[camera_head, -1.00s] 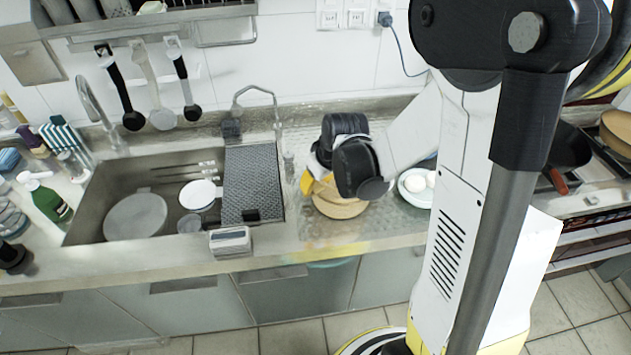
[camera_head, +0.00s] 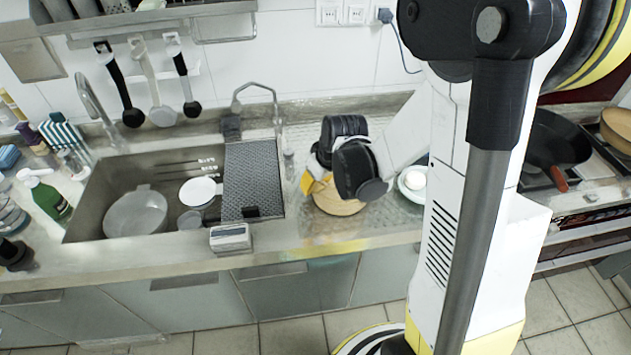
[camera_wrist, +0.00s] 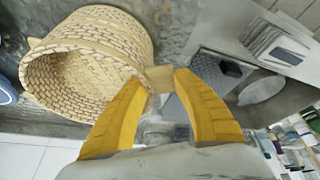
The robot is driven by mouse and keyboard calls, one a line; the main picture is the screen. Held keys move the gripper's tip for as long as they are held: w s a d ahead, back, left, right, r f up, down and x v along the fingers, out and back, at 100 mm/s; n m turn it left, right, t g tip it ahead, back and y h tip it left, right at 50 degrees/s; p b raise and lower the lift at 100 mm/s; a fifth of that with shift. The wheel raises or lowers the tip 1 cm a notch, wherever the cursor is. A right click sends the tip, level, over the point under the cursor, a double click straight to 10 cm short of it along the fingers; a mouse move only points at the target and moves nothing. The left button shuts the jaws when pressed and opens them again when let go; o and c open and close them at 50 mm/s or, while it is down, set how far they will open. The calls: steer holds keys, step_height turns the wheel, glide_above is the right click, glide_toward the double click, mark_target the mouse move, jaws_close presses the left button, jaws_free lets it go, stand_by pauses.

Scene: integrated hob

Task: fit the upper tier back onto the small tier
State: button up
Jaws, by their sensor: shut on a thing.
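A round tan woven tier (camera_wrist: 100,45) fills the upper left of the wrist view, its hollow side partly facing the camera. In the head view, tan woven ware (camera_head: 335,203) shows below my gripper on the counter right of the sink, partly covered by the gripper. I cannot tell the upper tier from the small tier there, nor whether they touch. My gripper (camera_wrist: 160,74) has its yellow fingertips closed on a small tan lug at the tier's edge. The gripper's dark body also shows in the head view (camera_head: 322,182).
The sink (camera_head: 90,212) with a dark drain mat (camera_head: 250,182) lies to the left. A pale bowl (camera_head: 404,187) with white round food stands close on the right, partly behind my arm. A pan (camera_head: 555,140) is farther right. A small grey box (camera_head: 230,238) sits at the counter's front.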

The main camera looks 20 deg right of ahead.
steer(key=o, duration=1.2)
steer(key=v, duration=1.2)
steer(key=shift+r, duration=0.1)
steer(key=s+a+r+m+t, duration=0.1)
steer(key=s+a+r, duration=0.1)
steer(key=s, duration=0.1)
steer(key=s+a+r, duration=0.2)
steer(key=s, duration=0.2)
steer(key=s+a+r+m+t, duration=0.1)
steer(key=s+a+r, duration=0.1)
steer(key=s+a, duration=0.1)
steer(key=shift+s+m+t+h, duration=0.3)
steer(key=shift+s+h, duration=0.1)
steer(key=shift+s, duration=0.1)
